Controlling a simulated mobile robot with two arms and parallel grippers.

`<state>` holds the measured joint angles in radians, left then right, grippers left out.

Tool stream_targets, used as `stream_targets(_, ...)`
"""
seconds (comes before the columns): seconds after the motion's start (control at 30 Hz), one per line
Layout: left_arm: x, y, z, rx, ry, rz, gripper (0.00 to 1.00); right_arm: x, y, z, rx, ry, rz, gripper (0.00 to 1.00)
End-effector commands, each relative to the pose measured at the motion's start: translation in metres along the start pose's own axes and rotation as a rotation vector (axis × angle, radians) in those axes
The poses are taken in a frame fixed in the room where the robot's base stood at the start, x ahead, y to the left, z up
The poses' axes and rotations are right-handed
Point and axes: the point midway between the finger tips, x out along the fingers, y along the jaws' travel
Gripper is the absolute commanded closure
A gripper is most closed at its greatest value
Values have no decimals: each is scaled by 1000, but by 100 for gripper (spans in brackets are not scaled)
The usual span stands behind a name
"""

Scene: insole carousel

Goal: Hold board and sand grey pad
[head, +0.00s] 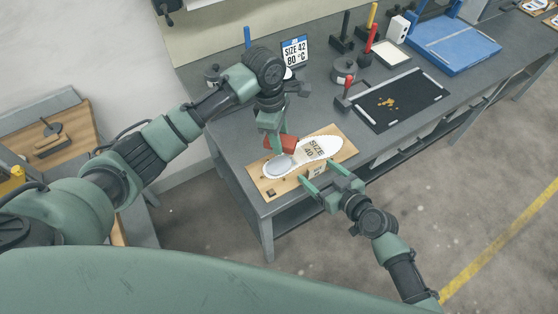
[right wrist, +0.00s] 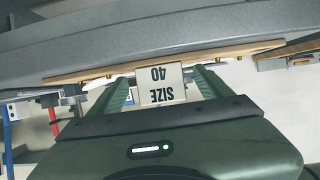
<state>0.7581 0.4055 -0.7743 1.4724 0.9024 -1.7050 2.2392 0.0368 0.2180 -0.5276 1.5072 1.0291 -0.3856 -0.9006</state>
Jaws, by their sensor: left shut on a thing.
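The wooden board (head: 346,151) lies at the near edge of the grey bench, and its edge shows in the right wrist view (right wrist: 230,50). On it is a white insole (head: 328,143) marked SIZE 40, with the oval grey pad (head: 279,166) at its left end. My left gripper (head: 278,136) is shut on a red block (head: 288,143), just behind the pad; I cannot tell whether the block touches it. My right gripper (head: 325,179) is open at the board's front edge. Its fingers stand either side of a SIZE 40 tab (right wrist: 161,84), with a gap showing.
A black mat (head: 405,105) with tan crumbs lies right of the board. Behind stand a grey pot (head: 343,70), red-handled tools (head: 371,39) and a sign reading SIZE 42, 80 °C (head: 295,51). A blue tray (head: 455,44) is farther right. Open floor lies before the bench.

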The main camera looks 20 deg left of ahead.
Motion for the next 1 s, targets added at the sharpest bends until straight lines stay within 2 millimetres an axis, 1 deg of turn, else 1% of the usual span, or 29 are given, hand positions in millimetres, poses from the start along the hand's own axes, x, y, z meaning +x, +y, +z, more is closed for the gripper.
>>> stream_targets(0.17, 0, 0, 0, 0, 0, 0, 92, -3, 0, 0, -1, -1, 0, 20)
stream_targets(0.27, 0, 0, 0, 0, 0, 0, 92, -13, 0, 1, 0, -1, 1, 20)
stream_targets(0.37, 0, 0, 0, 0, 0, 0, 92, -30, 0, 1, -3, -2, 1, 20)
stream_targets(0.6, 0, 0, 0, 0, 0, 0, 92, -82, 0, 2, -3, -4, 0, 20)
stream_targets(0.7, 0, 0, 0, 0, 0, 0, 92, -99, 0, 2, -2, -3, -1, 20)
stream_targets(0.83, 0, 0, 0, 0, 0, 0, 92, -114, 1, 1, -2, -1, 1, 20)
stream_targets(1.0, 0, 0, 0, 0, 0, 0, 92, -120, 0, 0, 0, 0, 0, 20)
